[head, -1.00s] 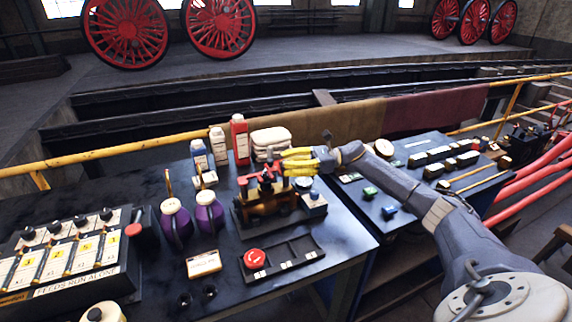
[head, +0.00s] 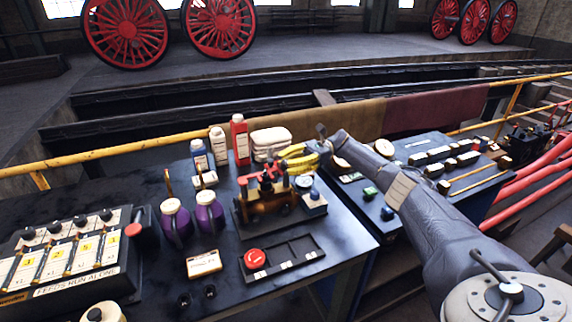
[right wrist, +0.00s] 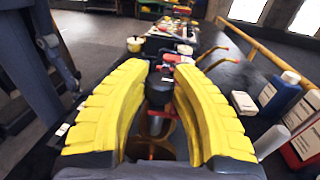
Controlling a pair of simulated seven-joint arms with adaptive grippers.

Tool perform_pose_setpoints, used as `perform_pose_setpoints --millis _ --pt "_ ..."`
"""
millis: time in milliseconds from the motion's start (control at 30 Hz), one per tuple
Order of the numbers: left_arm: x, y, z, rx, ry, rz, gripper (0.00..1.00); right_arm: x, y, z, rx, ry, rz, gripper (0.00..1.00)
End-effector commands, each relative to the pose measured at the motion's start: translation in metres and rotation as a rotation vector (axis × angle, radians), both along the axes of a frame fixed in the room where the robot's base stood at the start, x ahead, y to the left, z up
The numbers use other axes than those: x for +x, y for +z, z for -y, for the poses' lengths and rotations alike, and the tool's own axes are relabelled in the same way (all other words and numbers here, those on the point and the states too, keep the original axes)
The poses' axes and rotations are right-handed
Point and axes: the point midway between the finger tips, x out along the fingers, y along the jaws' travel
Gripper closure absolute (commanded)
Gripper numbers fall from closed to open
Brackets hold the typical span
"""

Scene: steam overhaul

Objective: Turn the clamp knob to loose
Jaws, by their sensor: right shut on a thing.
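The clamp fixture (head: 262,208), a brass-coloured body with red clamp parts on top, stands on the dark bench in the head view. The dark round clamp knob (right wrist: 158,92) is between the yellow fingers in the right wrist view, above a red part of the fixture. My right gripper (head: 288,158) reaches in from the right at the fixture's upper back side. It also shows in the right wrist view (right wrist: 161,70), its two fingers closed in around the knob. In the head view I cannot clearly make out the gripped knob. My left gripper is in neither view.
Bottles (head: 240,140) and folded cloths (head: 270,140) stand behind the fixture. Purple-bodied oil cans (head: 208,215) are to its left. A tray with a red knob (head: 290,262) lies in front. A second bench (head: 420,190) stands to the right.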

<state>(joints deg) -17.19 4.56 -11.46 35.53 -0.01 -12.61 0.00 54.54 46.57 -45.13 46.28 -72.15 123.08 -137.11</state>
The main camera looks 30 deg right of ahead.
Motion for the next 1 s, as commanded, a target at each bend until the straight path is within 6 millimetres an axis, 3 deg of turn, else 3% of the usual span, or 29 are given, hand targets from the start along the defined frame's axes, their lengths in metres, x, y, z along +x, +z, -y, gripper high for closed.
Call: perform_pose_setpoints --millis 433,467,667,1000 --pt "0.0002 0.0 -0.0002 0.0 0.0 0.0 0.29 0.0002 0.0015 0.0004 0.003 0.005 0.002 1.0" --pt "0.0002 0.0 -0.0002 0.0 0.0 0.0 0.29 0.0002 0.0015 0.0004 0.003 0.005 0.002 0.74" --pt "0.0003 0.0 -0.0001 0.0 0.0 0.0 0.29 0.0001 0.0008 0.0002 0.002 0.005 0.001 0.51" --pt "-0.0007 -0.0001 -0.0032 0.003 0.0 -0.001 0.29 0.0 0.0043 0.0001 0.001 0.005 0.002 0.5"
